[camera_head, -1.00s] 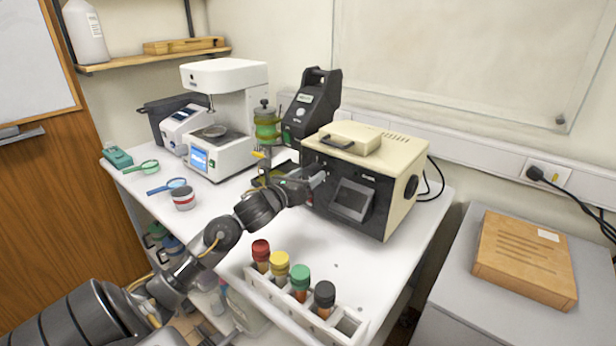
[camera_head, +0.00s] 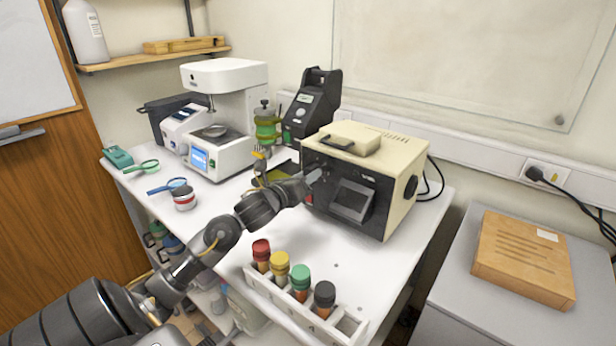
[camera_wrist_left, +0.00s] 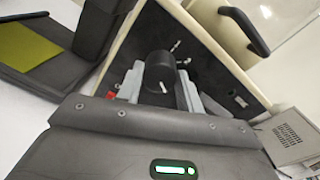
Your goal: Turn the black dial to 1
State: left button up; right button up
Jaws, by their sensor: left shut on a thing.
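The black dial (camera_wrist_left: 160,72) with a white mark shows in the left wrist view, on the dark front panel of the cream box-shaped machine (camera_head: 400,165). My left gripper (camera_head: 314,178) is at the left part of that front panel. In the left wrist view its two grey fingers (camera_wrist_left: 160,90) stand on either side of the dial and are shut on it. The dial's white mark points toward the bottom of that view. The numbers around the dial cannot be read. In the head view the gripper and arm hide the dial. My right gripper is not in view.
A rack (camera_head: 257,285) with several capped tubes stands at the table's front edge. A white instrument (camera_head: 235,155), a black device (camera_head: 310,110) and a small tin (camera_head: 184,201) stand left of or behind my arm.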

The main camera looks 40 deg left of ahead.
pick_arm(q)
jog(key=shift+a+r+n+h+p, duration=0.1)
jog(key=shift+n+h+p, duration=0.15)
jog(key=shift+n+p, duration=4.5)
jog(key=shift+n+h+p, duration=0.25)
jog(key=shift+n+p, duration=2.2)
jog(key=shift+n, duration=4.5)
jog(key=o, duration=1)
